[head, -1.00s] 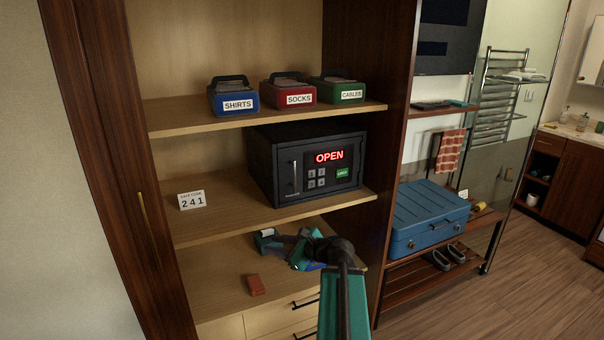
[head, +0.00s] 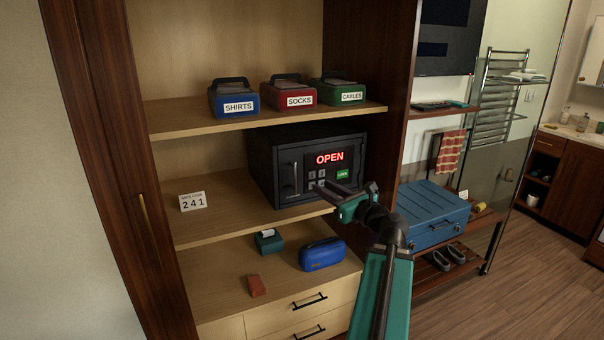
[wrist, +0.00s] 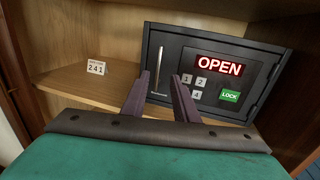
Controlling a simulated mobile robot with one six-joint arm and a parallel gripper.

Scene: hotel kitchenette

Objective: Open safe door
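The dark grey safe (head: 265,165) stands on the middle shelf, and its door (head: 306,190) looks shut. Its display (head: 329,158) reads OPEN in red. A vertical silver handle (head: 294,178) is on the left of the door; in the wrist view the handle (wrist: 156,69) stands just above the left finger's tip. My gripper (head: 318,187) is in front of the lower part of the door, by the keypad. In the wrist view my gripper (wrist: 160,78) has its two fingers apart with nothing between them. The left finger is near the handle's lower end; contact is not clear.
A card reading 241 (head: 193,201) stands left of the safe. Labelled boxes, such as the red socks box (head: 300,100), sit on the shelf above. A blue case (head: 322,254) and a reddish block (head: 256,285) lie below.

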